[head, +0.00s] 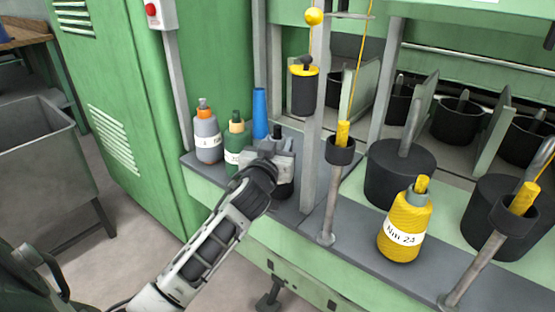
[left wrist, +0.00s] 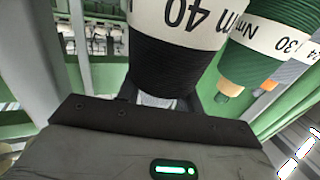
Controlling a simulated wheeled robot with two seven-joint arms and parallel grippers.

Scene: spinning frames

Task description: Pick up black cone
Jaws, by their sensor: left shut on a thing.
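The black cone (head: 284,189) is at the left end of the grey ledge, mostly hidden behind my left gripper (head: 270,162) in the head view. Its dark tip shows above the gripper. In the left wrist view the black cone (left wrist: 165,65) fills the upper middle, with a white label reading "Nm 40". My left gripper is shut on it, its jaws (left wrist: 165,100) around the narrow end. I cannot tell whether the cone's base touches the ledge. My right gripper is not in view.
A green cone (head: 238,148), a grey cone (head: 207,140) and a blue tube (head: 260,112) stand close left of the gripper. A grey post (head: 313,130) rises just right. A yellow cone (head: 405,228) stands farther right on the ledge (head: 365,262). A grey bin (head: 40,140) is at left.

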